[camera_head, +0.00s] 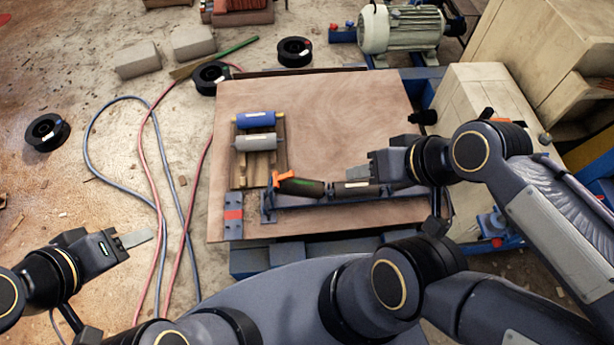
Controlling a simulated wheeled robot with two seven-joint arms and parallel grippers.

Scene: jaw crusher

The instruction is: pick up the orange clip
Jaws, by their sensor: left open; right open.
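The orange clip (283,178) sits at the left end of a row of dark rollers (300,187) near the front of the wooden board. It looks to be at the end of the leftmost roller; I cannot tell if it is fastened there. My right gripper (360,173) is open above the row, to the right of the clip and apart from it. It partly covers the right part of the row. My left gripper (137,238) is open and empty over the floor, left of the board and far from the clip.
The wooden board (340,110) is mostly bare. A blue roller (256,120) and a grey roller (255,142) lie on a small pallet (240,177) behind the clip. A dark metal rail (330,199) runs under the row. Hoses (156,190) and black spools (47,132) lie on the floor.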

